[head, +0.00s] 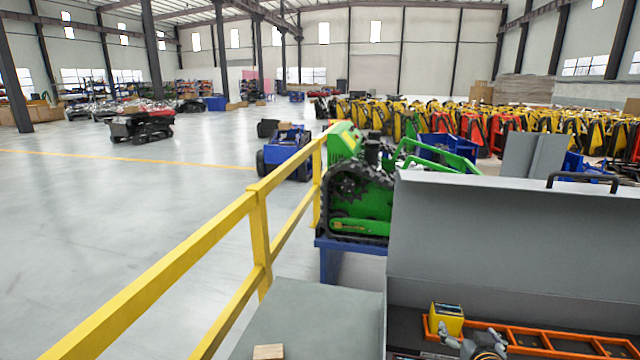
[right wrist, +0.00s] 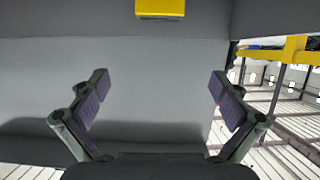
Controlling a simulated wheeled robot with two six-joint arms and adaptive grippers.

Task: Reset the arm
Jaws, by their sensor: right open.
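My right gripper (head: 470,342) shows at the bottom of the head view, low by the orange tray (head: 605,346) and just below the yellow box (head: 446,320). In the right wrist view my right gripper (right wrist: 160,86) has its two dark-padded fingers wide apart, with nothing between them. The yellow box (right wrist: 160,9) shows at the top of that view, beyond the fingertips and apart from them. My left gripper is in neither view.
A grey open case with a raised lid (head: 500,235) stands around the tray. A wooden block (head: 268,352) lies on the grey-green surface (head: 305,310) to its left. A yellow railing (head: 258,235) runs along the left. A green tracked machine (head: 360,205) stands behind.

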